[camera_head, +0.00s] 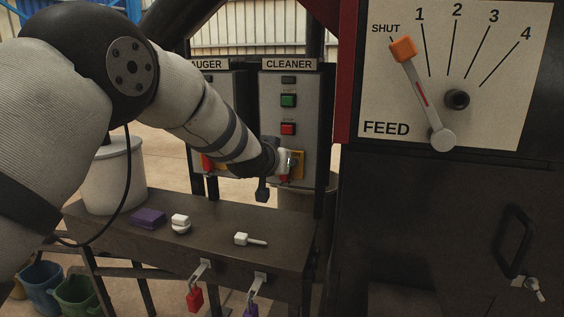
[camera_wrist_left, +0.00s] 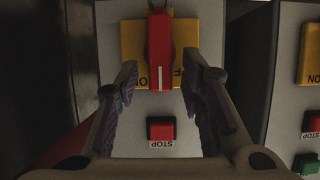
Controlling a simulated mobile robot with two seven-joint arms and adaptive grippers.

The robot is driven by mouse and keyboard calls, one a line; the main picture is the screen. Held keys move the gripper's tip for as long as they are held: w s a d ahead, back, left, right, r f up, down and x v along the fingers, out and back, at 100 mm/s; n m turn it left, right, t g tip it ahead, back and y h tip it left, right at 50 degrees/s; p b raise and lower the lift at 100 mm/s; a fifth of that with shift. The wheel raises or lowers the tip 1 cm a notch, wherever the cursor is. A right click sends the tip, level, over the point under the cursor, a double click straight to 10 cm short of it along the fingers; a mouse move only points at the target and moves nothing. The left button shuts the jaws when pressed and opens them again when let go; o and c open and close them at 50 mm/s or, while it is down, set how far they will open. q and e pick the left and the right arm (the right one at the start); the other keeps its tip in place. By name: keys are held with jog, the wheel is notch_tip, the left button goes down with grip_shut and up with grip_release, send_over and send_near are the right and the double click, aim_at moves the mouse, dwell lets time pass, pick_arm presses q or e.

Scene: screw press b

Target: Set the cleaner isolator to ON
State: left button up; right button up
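The cleaner panel (camera_head: 276,108) is a grey box labelled CLEANER, with a green and a red button. Its isolator's yellow plate (camera_head: 299,160) is partly hidden behind my left gripper (camera_head: 276,168). In the left wrist view the isolator's red handle (camera_wrist_left: 159,50) stands lengthwise over the yellow plate (camera_wrist_left: 131,42), its white line toward the red STOP button (camera_wrist_left: 160,129). Lettering on the plate is partly covered by the handle. My left gripper (camera_wrist_left: 163,79) is open, one finger on each side of the handle, with gaps visible. My right gripper is out of view.
The auger panel (camera_head: 219,95) stands close on the left. A dark bench (camera_head: 215,240) below carries a purple block (camera_head: 148,217) and small white pieces; padlocks hang at its front. The feed dial (camera_head: 458,60) and dark machine body are at right.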

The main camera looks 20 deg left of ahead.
pick_arm(q)
jog(key=v, duration=1.2)
jog(key=s+a+f+g, duration=0.15)
jog(key=s+f, duration=0.35)
jog(key=f, duration=0.5)
jog(key=s+f+g, duration=0.3)
jog(key=s+f, duration=0.2)
jog(key=f, duration=0.5)
jog(key=s+a+f+g, duration=0.1)
jog(key=s+f+g, duration=0.2)
jog(key=s+f, duration=0.5)
jog(key=s+a+f+g, duration=0.1)
jog(key=s+f+g, duration=0.2)
jog(key=s+f, duration=0.4)
jog(key=s+a+f+n+g, duration=0.1)
jog(key=s+f+g, duration=0.3)
jog(key=s, duration=1.8)
notch_tip(320, 180, down, 3)
jog(key=shift+r, duration=0.1)
